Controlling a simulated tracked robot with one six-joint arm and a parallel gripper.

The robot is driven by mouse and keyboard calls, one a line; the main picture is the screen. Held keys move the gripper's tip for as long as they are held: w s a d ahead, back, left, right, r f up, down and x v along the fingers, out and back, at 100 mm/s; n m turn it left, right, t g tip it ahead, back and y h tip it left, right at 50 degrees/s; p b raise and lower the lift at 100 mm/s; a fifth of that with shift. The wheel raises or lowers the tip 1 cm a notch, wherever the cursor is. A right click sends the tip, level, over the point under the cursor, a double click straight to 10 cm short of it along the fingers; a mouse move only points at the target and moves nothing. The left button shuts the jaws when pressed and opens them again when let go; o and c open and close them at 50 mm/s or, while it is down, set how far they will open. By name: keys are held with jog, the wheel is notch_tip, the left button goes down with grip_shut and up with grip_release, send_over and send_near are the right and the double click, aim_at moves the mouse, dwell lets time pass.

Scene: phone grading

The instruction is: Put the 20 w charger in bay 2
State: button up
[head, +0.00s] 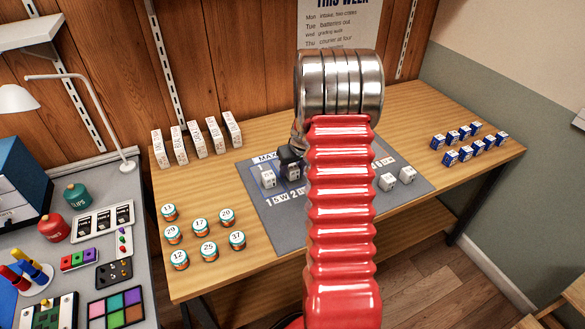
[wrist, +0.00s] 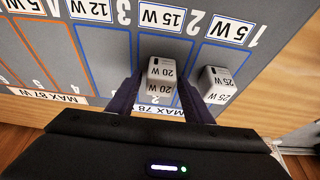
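The 20 W charger (wrist: 160,80) is a small white block. It stands in bay 2 of the grey mat (wrist: 110,60), inside the blue outline by a 15 W label. In the head view it is partly hidden by my gripper (head: 289,156). In the wrist view my gripper (wrist: 160,90) has one dark finger on each side of the charger. A narrow gap shows at the left finger; the right finger overlaps the charger's edge. The fingers look slightly apart from a firm grip.
The 25 W charger (wrist: 216,82) stands in bay 1, close beside my right finger. Two more white chargers (head: 388,182) stand on the mat's right side. White boxes (head: 195,140), round numbered tins (head: 200,228) and blue blocks (head: 465,134) stand around the mat on the wooden table (head: 430,110).

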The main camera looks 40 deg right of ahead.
jog(key=shift+o, duration=0.3)
jog(key=shift+r, duration=0.1)
jog(key=v, duration=1.2)
dwell(0.6)
jog(key=s+a+r+n, duration=0.1)
jog(key=a+r, duration=0.3)
jog(key=a, duration=0.3)
jog(key=s+a+r, duration=0.2)
jog(key=a+r, duration=0.2)
jog(key=a, duration=0.3)
jog(key=s+a+r+n, duration=0.1)
jog(key=a+r, duration=0.3)
jog(key=a, duration=0.3)
jog(key=s+a+r+n+t+y, duration=0.1)
jog(key=s+a+r, duration=0.1)
jog(key=s+a, duration=1.3)
jog(key=shift+s+r, duration=0.2)
jog(key=shift+s, duration=0.45)
